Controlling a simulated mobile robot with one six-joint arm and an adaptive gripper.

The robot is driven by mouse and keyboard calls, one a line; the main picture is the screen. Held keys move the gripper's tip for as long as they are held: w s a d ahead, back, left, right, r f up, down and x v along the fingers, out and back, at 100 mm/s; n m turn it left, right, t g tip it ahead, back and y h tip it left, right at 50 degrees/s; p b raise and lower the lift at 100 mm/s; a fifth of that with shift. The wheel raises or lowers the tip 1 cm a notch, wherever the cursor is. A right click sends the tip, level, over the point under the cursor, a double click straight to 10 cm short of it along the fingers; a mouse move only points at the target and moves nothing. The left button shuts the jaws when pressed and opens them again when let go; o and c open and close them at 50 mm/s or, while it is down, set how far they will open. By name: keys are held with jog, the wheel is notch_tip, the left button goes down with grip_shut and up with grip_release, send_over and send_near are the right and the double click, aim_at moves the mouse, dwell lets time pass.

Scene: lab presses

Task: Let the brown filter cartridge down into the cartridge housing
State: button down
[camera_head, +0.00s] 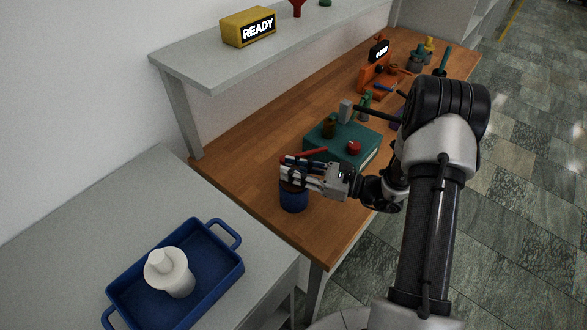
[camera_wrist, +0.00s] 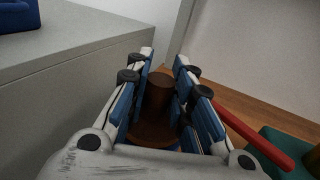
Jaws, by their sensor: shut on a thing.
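The brown filter cartridge (camera_wrist: 158,92) is between the fingers of my gripper (camera_wrist: 164,58) in the wrist view. It has a narrow stem on top and a wider brown body (camera_wrist: 150,133) below, and looks about upright. My gripper (camera_head: 286,170) is shut on the stem. In the head view it is at the near left end of the wooden bench, right above the blue cylindrical cartridge housing (camera_head: 294,201). The fingers mostly hide the cartridge there. I cannot tell how deep the cartridge's lower end is in the housing.
A teal press base (camera_head: 340,141) with a red knob (camera_head: 354,147) and a red bar (camera_head: 312,152) is just beyond my gripper. A blue tray (camera_head: 222,268) holding a white part (camera_head: 168,271) is on the grey counter. A yellow READY sign (camera_head: 248,27) is on the shelf.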

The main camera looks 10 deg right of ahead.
jog(key=shift+f, duration=0.4)
jog(key=c, duration=1.3)
grip_release()
jog(key=shift+r, duration=0.1)
jog(key=v, duration=1.2)
